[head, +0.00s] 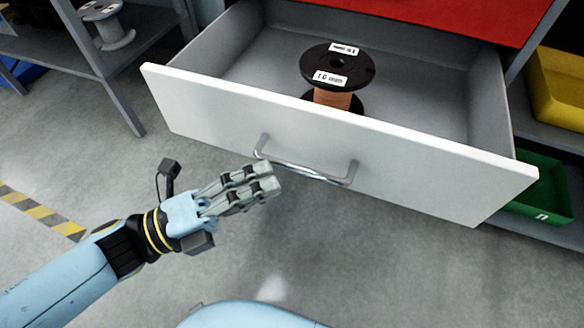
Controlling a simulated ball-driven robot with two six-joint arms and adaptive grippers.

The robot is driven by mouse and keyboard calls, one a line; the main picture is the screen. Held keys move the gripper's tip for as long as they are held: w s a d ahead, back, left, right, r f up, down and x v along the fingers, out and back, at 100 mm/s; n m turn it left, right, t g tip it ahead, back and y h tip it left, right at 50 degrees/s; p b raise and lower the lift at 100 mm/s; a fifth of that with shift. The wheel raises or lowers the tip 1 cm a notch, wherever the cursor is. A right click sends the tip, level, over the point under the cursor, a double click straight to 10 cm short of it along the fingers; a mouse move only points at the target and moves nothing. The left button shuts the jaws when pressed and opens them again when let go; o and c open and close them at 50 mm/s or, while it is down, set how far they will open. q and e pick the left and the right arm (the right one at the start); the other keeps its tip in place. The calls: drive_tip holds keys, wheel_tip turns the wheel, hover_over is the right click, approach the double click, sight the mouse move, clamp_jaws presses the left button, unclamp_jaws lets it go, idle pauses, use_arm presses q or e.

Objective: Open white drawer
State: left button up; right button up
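The white drawer (330,146) is pulled well out, and I look down into its grey interior. A metal bar handle (310,174) is fixed to its white front. My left gripper (277,178) is at the left end of the handle, in front of the drawer face. My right gripper is not in view.
A black spool with copper wire (333,98) stands inside the drawer. A red surface (450,12) is above it. Yellow (558,90) and green (543,190) bins sit at right. A grey shelf (60,45) with a spool (107,25) stands at left. The floor in front is clear.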

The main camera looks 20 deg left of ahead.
use_arm(q)
drive_tip(key=v, duration=0.5)
drive_tip(key=shift+s+a, duration=0.15)
drive_tip(key=shift+a, duration=0.05)
